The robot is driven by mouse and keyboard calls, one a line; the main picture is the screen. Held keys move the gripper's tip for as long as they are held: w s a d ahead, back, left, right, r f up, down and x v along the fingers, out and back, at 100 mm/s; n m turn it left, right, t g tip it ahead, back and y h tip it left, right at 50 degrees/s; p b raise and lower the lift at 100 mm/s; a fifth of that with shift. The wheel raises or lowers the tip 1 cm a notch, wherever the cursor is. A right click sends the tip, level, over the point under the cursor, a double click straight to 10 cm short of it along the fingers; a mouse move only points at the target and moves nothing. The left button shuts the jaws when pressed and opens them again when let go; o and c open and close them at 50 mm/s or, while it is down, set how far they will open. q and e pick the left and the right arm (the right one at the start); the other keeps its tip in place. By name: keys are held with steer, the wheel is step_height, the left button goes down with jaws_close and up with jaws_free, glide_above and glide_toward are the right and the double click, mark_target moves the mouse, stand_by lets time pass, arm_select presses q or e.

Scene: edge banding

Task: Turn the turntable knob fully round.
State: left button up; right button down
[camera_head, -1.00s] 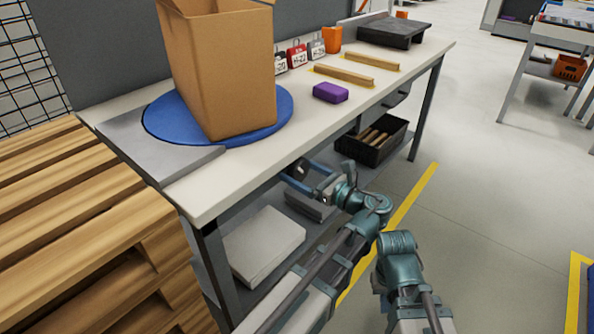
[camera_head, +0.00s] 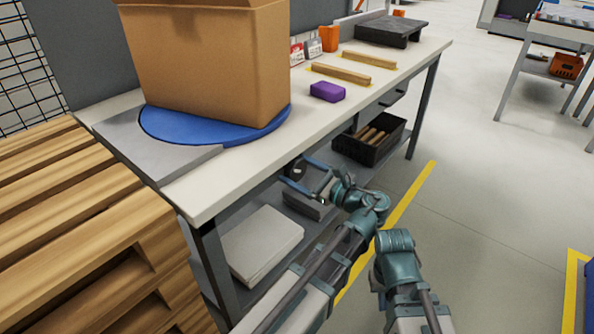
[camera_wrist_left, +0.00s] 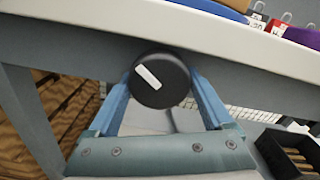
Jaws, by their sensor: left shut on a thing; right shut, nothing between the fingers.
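The round black turntable knob (camera_wrist_left: 172,92) with its white pointer bar (camera_wrist_left: 147,76) is under the bench's front edge. My left gripper (camera_wrist_left: 161,90) is shut on it, one blue finger on each side. In the wrist view the pointer slants from upper left to lower right. In the head view the knob (camera_head: 298,170) is small and dark between the fingers of my left gripper (camera_head: 307,173). The blue turntable (camera_head: 190,128) on the bench carries a large cardboard box (camera_head: 210,65). My right arm shows at lower right, but its gripper is out of view.
On the bench (camera_head: 230,178) lie a purple block (camera_head: 327,91), two wooden strips (camera_head: 341,74), an orange cup (camera_head: 329,38) and a dark tray (camera_head: 388,31). A black crate (camera_head: 370,140) and a pale slab (camera_head: 262,243) are below. A wooden pallet stack (camera_head: 90,220) stands at left.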

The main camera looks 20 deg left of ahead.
arm_select(q)
steer(key=shift+n, duration=1.6)
steer(key=o, duration=1.1)
steer(key=shift+o, duration=0.2)
